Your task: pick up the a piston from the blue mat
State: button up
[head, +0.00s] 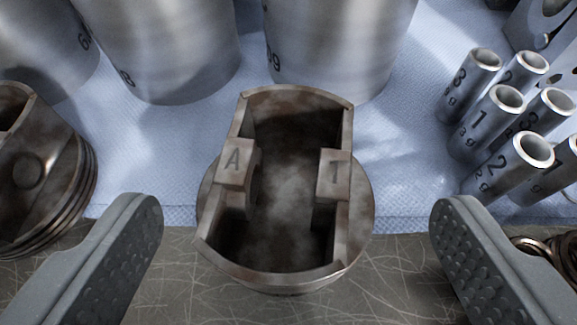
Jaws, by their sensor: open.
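A brown, stained metal piston (220,225) stands crown down with its hollow side up, in the middle of the head view. Its two inner bosses are marked "A" and "1". It is at the near edge of the blue mat (410,150), over the border with the scratched grey surface. My gripper (298,222) is open, with one grey finger left of this piston and the other right of it. Both fingers are apart from it, with clear gaps. A second piston (45,170) with ring grooves is at the left, cut off by the frame.
Large shiny cylinders (165,45) with numbers stand behind the piston on the mat. Several small numbered metal tubes (498,118) stand upright at the right. Coiled rings (535,248) lie behind the right finger. The grey surface (395,285) in front is bare.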

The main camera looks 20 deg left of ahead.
aim_at(289, 215)
jog(key=shift+x, duration=2.6)
jog(key=shift+s+a+f, duration=0.1)
jog(key=shift+s, duration=0.05)
jog(key=c, duration=1.4)
